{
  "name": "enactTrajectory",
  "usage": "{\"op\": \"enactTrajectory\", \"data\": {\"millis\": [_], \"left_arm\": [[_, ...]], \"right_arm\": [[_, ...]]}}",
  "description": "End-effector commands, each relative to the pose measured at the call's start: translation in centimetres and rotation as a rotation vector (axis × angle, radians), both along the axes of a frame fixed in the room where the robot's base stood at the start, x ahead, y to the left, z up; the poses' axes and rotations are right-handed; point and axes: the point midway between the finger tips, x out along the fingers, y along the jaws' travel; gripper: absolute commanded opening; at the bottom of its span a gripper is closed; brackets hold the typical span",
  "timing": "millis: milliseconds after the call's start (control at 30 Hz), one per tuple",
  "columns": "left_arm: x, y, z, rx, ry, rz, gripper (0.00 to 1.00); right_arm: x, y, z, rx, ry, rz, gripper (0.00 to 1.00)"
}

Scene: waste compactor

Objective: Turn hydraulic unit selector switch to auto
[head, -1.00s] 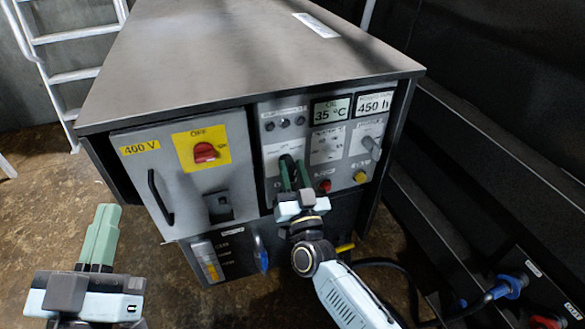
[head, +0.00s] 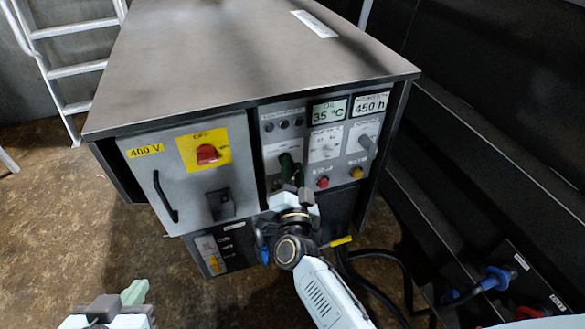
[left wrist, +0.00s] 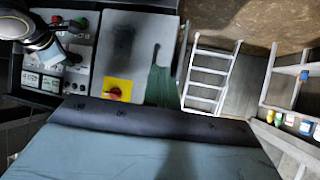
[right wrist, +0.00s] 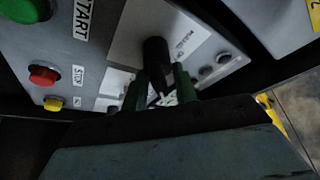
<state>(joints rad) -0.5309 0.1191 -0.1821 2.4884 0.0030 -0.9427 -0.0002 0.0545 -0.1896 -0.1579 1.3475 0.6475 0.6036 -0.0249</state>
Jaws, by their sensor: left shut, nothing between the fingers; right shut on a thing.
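The hydraulic unit's grey control panel (head: 270,143) is at the middle of the head view. A black selector knob (right wrist: 155,55) stands on its pale labelled plate in the right wrist view. My right gripper (head: 288,168) is at this knob and shut on it, with its green fingers (right wrist: 160,85) on either side. In the head view the fingers largely hide the knob, and the position it points to cannot be read. My left gripper (head: 135,292) is shut and empty, low at the left of the head view, away from the panel.
A red rotary switch (head: 207,154) on a yellow plate and a black door handle (head: 165,197) are left of the panel. A grey knob (head: 368,145), red button (head: 322,182) and yellow button (head: 356,173) are to the right. A white ladder (head: 75,60) stands behind.

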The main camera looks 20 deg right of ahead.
Motion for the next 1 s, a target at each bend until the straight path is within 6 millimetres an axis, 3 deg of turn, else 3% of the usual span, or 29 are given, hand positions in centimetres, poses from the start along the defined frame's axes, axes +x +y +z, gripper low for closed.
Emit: {"op": "enactTrajectory", "data": {"millis": [400,433,467,767,1000], "left_arm": [[-0.1,0.1,-0.2,0.003,0.011,0.001,0.00],[-0.1,0.1,-0.2,0.003,0.011,0.001,0.00],[-0.1,0.1,-0.2,0.003,0.011,0.001,0.00],[-0.1,0.1,-0.1,0.003,0.012,0.001,0.00],[-2.0,1.1,-1.9,0.041,0.164,0.014,0.00]], "right_arm": [[0.0,0.0,-0.1,0.008,0.002,0.001,0.06],[-0.1,0.0,-0.1,0.008,0.002,0.001,0.33],[0.0,0.0,-0.1,0.008,0.002,0.001,0.34],[-0.2,0.1,-0.1,0.007,0.002,0.001,0.34],[-2.6,0.7,-0.7,0.005,0.005,0.001,0.34]]}}
